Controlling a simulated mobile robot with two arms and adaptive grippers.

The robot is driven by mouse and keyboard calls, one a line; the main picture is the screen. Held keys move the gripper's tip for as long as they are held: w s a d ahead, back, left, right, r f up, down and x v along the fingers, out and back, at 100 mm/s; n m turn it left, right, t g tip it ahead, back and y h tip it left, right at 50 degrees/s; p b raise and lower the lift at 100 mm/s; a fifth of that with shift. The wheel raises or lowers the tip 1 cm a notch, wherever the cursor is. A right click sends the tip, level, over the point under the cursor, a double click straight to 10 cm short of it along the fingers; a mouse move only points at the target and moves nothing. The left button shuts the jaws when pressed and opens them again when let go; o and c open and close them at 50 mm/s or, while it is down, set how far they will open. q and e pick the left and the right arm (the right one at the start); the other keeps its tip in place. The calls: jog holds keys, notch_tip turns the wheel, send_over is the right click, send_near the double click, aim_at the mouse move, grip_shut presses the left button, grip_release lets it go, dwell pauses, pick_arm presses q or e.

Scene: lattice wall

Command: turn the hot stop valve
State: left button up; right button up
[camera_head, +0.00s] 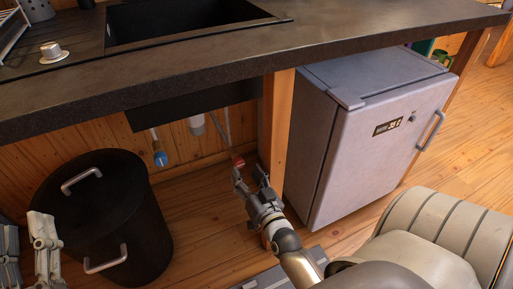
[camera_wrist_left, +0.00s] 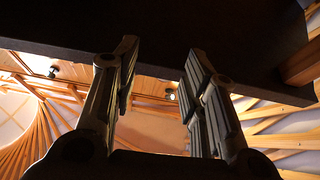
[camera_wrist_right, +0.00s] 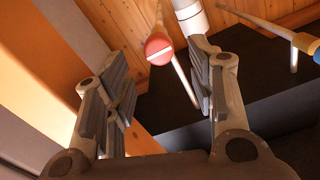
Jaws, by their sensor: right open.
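The hot stop valve (camera_head: 238,161), with a red round handle, sits under the counter left of a wooden post. In the right wrist view the red handle (camera_wrist_right: 158,48) lies ahead, between the lines of the fingers. My right gripper (camera_head: 250,177) is open and empty, its fingertips close to the handle; contact cannot be told. It also fills the right wrist view (camera_wrist_right: 163,85). A blue-handled valve (camera_head: 160,158) hangs further left. My left gripper (camera_head: 27,222) is at the lower left corner, open and empty in the left wrist view (camera_wrist_left: 158,75).
A black bin (camera_head: 110,215) with grey handles stands left of my right gripper. The wooden post (camera_head: 277,140) and a grey small fridge (camera_head: 375,140) stand right of it. The counter (camera_head: 240,50) with a dark sink overhangs. Pale pipes (camera_head: 197,126) hang below.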

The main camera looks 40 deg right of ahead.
jog(key=shift+v, duration=2.95)
